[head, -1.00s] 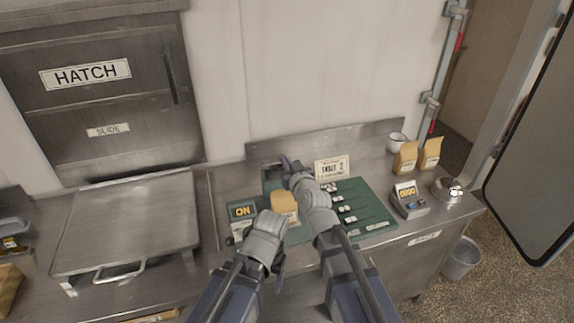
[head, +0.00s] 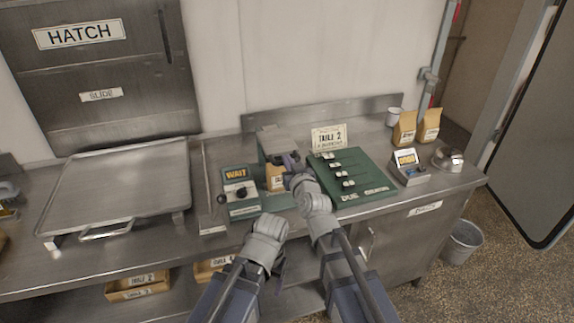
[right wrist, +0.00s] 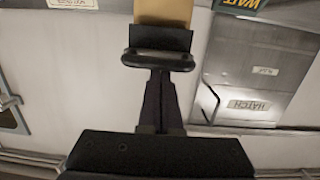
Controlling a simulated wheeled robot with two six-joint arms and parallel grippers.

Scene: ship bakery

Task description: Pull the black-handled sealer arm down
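The sealer (head: 280,138) is a green and grey press on the worktop, just right of a green box (head: 238,200) whose display reads WAIT. A tan paper bag (head: 275,180) stands upright under its grey head. My right gripper (head: 292,165) is at the front of the sealer arm and partly hides it. In the right wrist view, the dark fingers (right wrist: 160,95) are close together at the black handle (right wrist: 158,60), with the tan bag beyond it; they look shut on it. My left gripper (head: 280,266) hangs low in front of the worktop edge, its fingers mostly hidden.
A green board (head: 375,195) with several sliders and a TABLE 2 card (head: 328,138) are right of the sealer. Two tan bags (head: 405,127), a small display device (head: 408,167) and a metal bell (head: 447,158) stand farther right.

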